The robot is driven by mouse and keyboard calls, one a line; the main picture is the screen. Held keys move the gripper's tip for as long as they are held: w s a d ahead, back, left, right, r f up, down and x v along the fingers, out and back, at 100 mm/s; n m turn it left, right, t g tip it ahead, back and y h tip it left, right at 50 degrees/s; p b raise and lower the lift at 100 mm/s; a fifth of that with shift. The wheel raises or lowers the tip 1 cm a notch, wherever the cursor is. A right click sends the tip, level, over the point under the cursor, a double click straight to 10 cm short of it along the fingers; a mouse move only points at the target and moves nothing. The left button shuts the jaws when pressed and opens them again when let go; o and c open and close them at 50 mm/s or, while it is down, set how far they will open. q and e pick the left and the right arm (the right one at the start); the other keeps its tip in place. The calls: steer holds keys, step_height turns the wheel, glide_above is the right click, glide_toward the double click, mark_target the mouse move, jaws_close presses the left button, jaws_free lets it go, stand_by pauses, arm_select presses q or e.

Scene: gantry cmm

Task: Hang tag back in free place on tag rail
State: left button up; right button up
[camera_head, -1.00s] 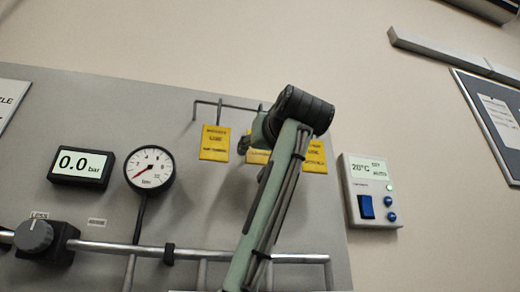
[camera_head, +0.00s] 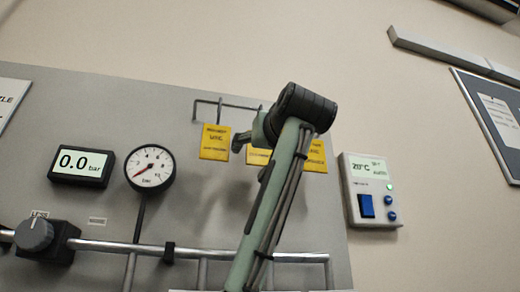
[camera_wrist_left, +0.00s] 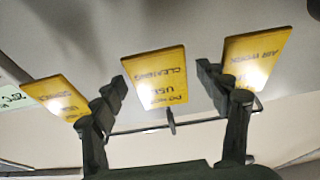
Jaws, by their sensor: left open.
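Three yellow tags hang at the thin metal tag rail (camera_head: 230,105) on the grey panel. The left tag (camera_head: 215,143) shows fully in the head view. The middle tag (camera_head: 257,157) and the right tag (camera_head: 316,160) are partly hidden by my left arm. My left gripper (camera_head: 243,142) is open at the middle tag. In the left wrist view, which looks upside down, the fingers of the left gripper (camera_wrist_left: 163,88) stand apart on either side of the middle tag (camera_wrist_left: 157,77), whose top is by a rail hook (camera_wrist_left: 171,122). My right gripper is not in view.
A pressure gauge (camera_head: 150,167) and a 0.0 bar display (camera_head: 80,166) are on the panel at left. A horizontal pipe (camera_head: 120,249) runs below. A thermostat box (camera_head: 370,190) is on the wall at right. The other two tags are close to my left fingers.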

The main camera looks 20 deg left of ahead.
arm_select(q)
steer(key=v, duration=1.1)
steer(key=shift+s+d, duration=0.15)
steer(key=shift+s, duration=0.1)
steer(key=shift+w, duration=0.1)
